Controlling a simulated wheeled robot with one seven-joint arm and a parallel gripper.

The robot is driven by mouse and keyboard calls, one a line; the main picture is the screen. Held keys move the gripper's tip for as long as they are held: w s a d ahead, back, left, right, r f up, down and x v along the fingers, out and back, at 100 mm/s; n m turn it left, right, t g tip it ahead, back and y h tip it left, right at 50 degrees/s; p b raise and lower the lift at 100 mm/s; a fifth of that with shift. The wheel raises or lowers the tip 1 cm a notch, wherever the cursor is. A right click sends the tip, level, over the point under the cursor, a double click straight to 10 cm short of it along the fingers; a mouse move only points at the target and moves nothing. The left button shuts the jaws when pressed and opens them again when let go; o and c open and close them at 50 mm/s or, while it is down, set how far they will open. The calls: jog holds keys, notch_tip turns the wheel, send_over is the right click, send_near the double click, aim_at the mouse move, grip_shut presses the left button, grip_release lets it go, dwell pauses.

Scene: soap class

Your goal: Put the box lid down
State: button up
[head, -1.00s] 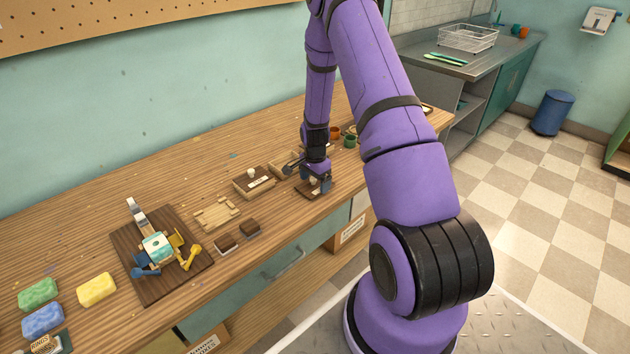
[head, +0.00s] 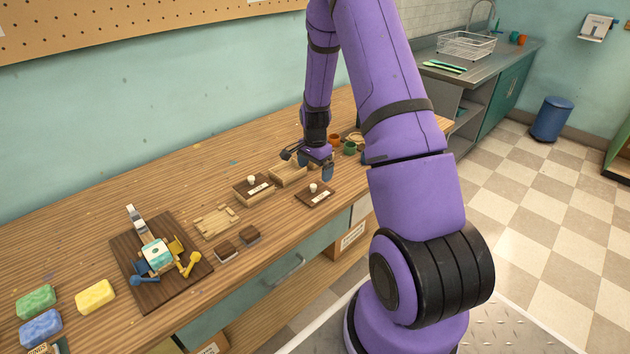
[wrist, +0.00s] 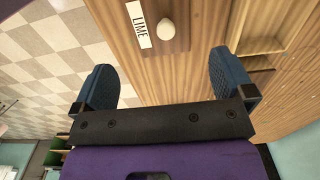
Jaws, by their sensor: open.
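The box lid (head: 315,195) is a dark brown wooden square with a white knob and a white label. It lies flat on the workbench near the front edge. In the wrist view the lid (wrist: 178,38) shows its knob and a label reading LIME. My gripper (head: 312,166) is open and empty, raised above and behind the lid, apart from it. In the wrist view its two blue-grey finger pads (wrist: 160,85) stand wide apart with nothing between them. An open wooden box (head: 288,174) sits behind the lid, partly hidden by my gripper.
A lidded box (head: 253,188) stands left of the open box. A wooden rack (head: 216,222), two dark brown blocks (head: 226,250) and a dark board with a toy-like device (head: 160,255) lie further left. Orange and green cups (head: 349,148) stand to the right. Bare bench lies along the wall.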

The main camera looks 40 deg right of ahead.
notch_tip(320, 180, up, 4)
notch_tip(320, 180, up, 12)
jog(key=n+t, duration=0.1)
jog(key=n, duration=0.2)
send_over(315, 187)
jog(key=s+a, duration=0.1)
jog(key=a, duration=0.5)
jog(key=s+a+r+n+t, duration=0.1)
jog(key=s+a+r+n, duration=0.25)
jog(key=r, duration=0.25)
jog(key=s+a+r+n+t, duration=0.1)
jog(key=s+a+r+n, duration=0.2)
jog(key=r, duration=0.4)
jog(key=s+a+r+n+t, duration=0.1)
jog(key=s+a+r+n, duration=0.3)
jog(key=s, duration=0.6)
jog(key=s+a+r+n+t, duration=0.1)
jog(key=s+a+r+n, duration=0.3)
jog(key=s, duration=0.6)
jog(key=shift+s+a+r, duration=0.25)
jog(key=shift+a+r, duration=0.35)
jog(key=shift+a, duration=0.6)
